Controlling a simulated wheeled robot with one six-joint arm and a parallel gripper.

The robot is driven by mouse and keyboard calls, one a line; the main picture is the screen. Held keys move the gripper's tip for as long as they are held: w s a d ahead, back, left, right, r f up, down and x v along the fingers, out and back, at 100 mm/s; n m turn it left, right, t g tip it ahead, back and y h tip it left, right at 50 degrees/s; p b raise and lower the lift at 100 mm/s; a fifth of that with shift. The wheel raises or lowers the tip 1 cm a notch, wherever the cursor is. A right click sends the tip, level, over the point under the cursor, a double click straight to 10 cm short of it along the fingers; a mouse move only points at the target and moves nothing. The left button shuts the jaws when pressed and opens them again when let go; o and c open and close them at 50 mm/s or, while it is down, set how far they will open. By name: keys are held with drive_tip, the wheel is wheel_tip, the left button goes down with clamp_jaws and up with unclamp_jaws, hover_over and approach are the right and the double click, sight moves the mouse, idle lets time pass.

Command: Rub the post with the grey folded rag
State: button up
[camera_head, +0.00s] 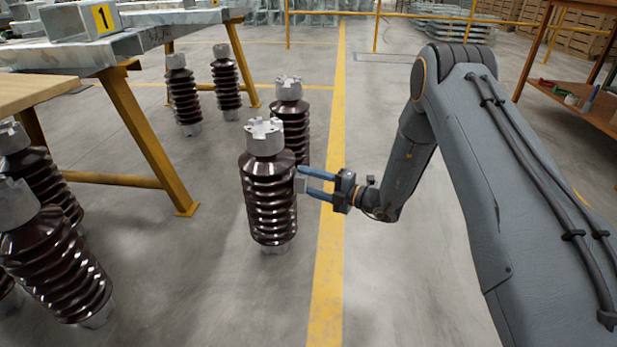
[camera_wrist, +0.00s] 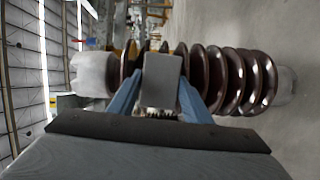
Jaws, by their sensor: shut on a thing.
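The post (camera_head: 268,205) is a dark brown ribbed insulator with a grey metal cap, upright on the floor in the middle of the head view. It lies sideways across the wrist view (camera_wrist: 232,82). My gripper (camera_head: 304,182) comes from the right, level with the post's upper ribs. Its blue fingers are shut on the grey folded rag (camera_head: 300,183), a small grey block in the wrist view (camera_wrist: 160,80). The rag is at the right side of the ribs and appears to touch them; the exact contact is hidden.
Another insulator (camera_head: 290,115) stands close behind the post. Two more (camera_head: 184,95) stand farther back left, and others (camera_head: 55,265) at the near left. A yellow-legged bench (camera_head: 140,120) is at the left, a brown table (camera_head: 580,105) at the right. Floor around the yellow line (camera_head: 327,270) is clear.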

sight(305, 181)
drive_tip(key=shift+s+a+r+p, duration=0.1)
drive_tip(key=shift+s+r+p, duration=0.45)
drive_tip(key=shift+s+p, duration=0.3)
drive_tip(key=shift+s+a+r+p, duration=0.1)
drive_tip(key=shift+s+r+p, duration=0.4)
drive_tip(key=shift+s+p, duration=0.35)
drive_tip(key=shift+w+d+f+b, duration=0.15)
drive_tip(key=shift+w+b, duration=0.3)
drive_tip(key=shift+w, duration=0.65)
drive_tip(key=shift+w+d+r+b, duration=0.15)
drive_tip(key=shift+w+b, duration=0.25)
drive_tip(key=shift+w, duration=0.65)
drive_tip(key=shift+w+a+b, duration=0.1)
drive_tip(key=shift+w+b, duration=0.8)
drive_tip(key=shift+w, duration=0.9)
drive_tip(key=d, duration=0.6)
drive_tip(key=shift+s+p, duration=0.15)
drive_tip(key=shift+p, duration=0.3)
drive_tip(key=shift+f, duration=0.1)
drive_tip(key=shift+d, duration=1.5)
